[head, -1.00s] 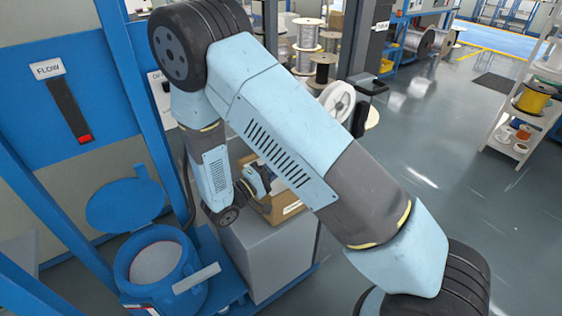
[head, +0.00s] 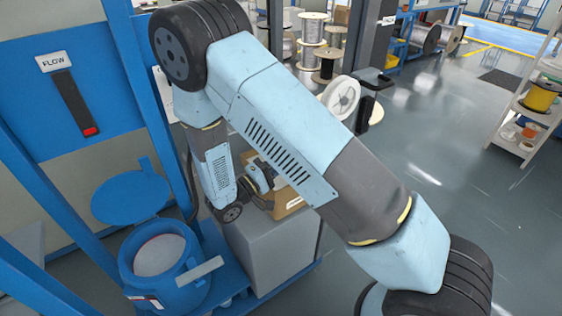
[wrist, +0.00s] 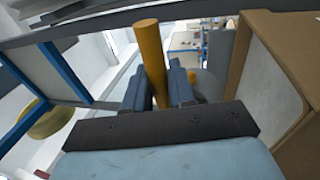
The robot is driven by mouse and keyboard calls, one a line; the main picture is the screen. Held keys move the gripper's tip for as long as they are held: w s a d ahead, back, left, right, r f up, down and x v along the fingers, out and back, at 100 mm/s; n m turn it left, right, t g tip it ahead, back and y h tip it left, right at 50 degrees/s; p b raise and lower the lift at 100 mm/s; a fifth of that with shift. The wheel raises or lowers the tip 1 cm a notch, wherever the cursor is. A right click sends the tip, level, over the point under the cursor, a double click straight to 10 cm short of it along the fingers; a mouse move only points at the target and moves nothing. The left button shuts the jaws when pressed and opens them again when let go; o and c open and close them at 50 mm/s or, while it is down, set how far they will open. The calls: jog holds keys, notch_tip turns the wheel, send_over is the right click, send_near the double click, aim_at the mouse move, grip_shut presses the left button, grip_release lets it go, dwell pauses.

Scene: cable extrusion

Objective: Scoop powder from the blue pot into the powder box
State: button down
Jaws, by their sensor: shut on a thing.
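The blue pot (head: 140,285) stands at the lower left in the head view, its round lid (head: 131,197) swung open. Pale powder (head: 159,254) shows inside. A cardboard box (head: 290,203) sits on a grey block right of the pot, partly hidden by my arm. In the wrist view the cardboard box (wrist: 285,60) rises close on the right, with a pale label. My gripper (wrist: 160,82) is shut on a yellow-orange handle (wrist: 151,55), which stands between its fingers. The handle's far end and any scoop bowl are not clear. In the head view my gripper is at the box, mostly hidden.
The grey block (head: 270,252) stands on a blue base beside the pot. A blue frame post (head: 145,100) rises behind the pot. White and metal reels (head: 340,97) stand behind my arm. The floor at the right is open up to a white shelf (head: 525,115).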

jog(key=shift+r, duration=0.1)
jog(key=shift+r+g+y, duration=0.6)
jog(key=shift+g+y, duration=0.3)
jog(key=shift+y, duration=0.2)
jog(key=r+g+y, duration=0.1)
jog(key=g+y, duration=0.1)
jog(key=y, duration=0.1)
jog(key=shift+r+m, duration=0.3)
jog(key=shift+r, duration=0.1)
notch_tip(320, 180, up, 2)
jog(key=g+y, duration=0.3)
jog(key=y, duration=0.1)
jog(key=shift+w, duration=0.1)
jog(key=shift+r+g+y, duration=0.4)
jog(key=shift+g+y, duration=0.4)
jog(key=shift+y, duration=0.4)
